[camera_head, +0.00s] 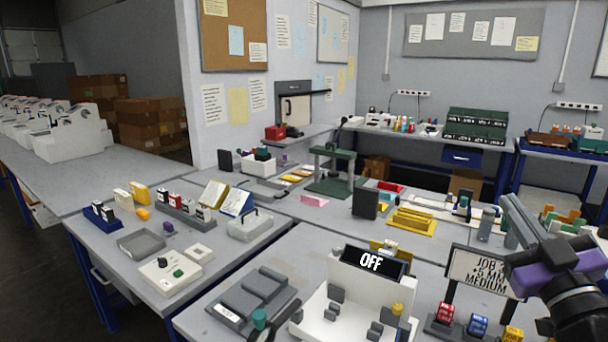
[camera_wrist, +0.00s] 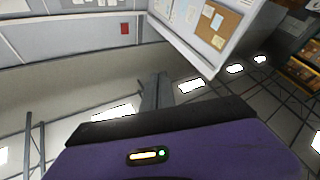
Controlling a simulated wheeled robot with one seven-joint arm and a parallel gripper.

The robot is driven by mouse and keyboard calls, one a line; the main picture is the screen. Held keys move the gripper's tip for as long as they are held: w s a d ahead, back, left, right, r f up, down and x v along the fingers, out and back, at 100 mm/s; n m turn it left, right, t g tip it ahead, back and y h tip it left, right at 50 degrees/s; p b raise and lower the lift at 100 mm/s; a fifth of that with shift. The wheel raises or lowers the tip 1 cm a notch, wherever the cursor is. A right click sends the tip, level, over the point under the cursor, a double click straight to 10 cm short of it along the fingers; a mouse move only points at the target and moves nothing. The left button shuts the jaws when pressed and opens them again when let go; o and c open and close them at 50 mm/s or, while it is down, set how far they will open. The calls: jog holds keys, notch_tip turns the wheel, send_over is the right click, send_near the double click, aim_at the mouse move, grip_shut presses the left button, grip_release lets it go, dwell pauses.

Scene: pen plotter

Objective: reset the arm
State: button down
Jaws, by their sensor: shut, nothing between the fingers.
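My gripper (camera_head: 519,220) is at the right side of the head view, raised above the benches and pointing up and to the left. Its grey fingers are together with nothing between them. The purple gripper body and dark wrist show below the fingers. In the wrist view the fingers (camera_wrist: 155,92) rise from behind the purple body as one closed strip. My gripper touches nothing that I can see.
A white device with an "OFF" display (camera_head: 370,262) stands on the front bench. A sign (camera_head: 481,272) reading "JOB", "+5 MM" and "MEDIUM" stands just left of my wrist. A green frame (camera_head: 335,165) stands further back. Small items crowd the benches.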

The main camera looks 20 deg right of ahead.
jog(key=s+a+f+g+y, duration=0.3)
jog(key=s+a+f, duration=0.9)
jog(key=s+f, duration=0.3)
jog(key=s+a+f+m+g+y, duration=0.1)
jog(key=s+a+f+g+y, duration=0.2)
jog(key=s+a+f, duration=1)
jog(key=s+f, duration=0.2)
jog(key=s, duration=0.1)
jog(key=shift+g, duration=0.3)
jog(key=shift+d, duration=0.1)
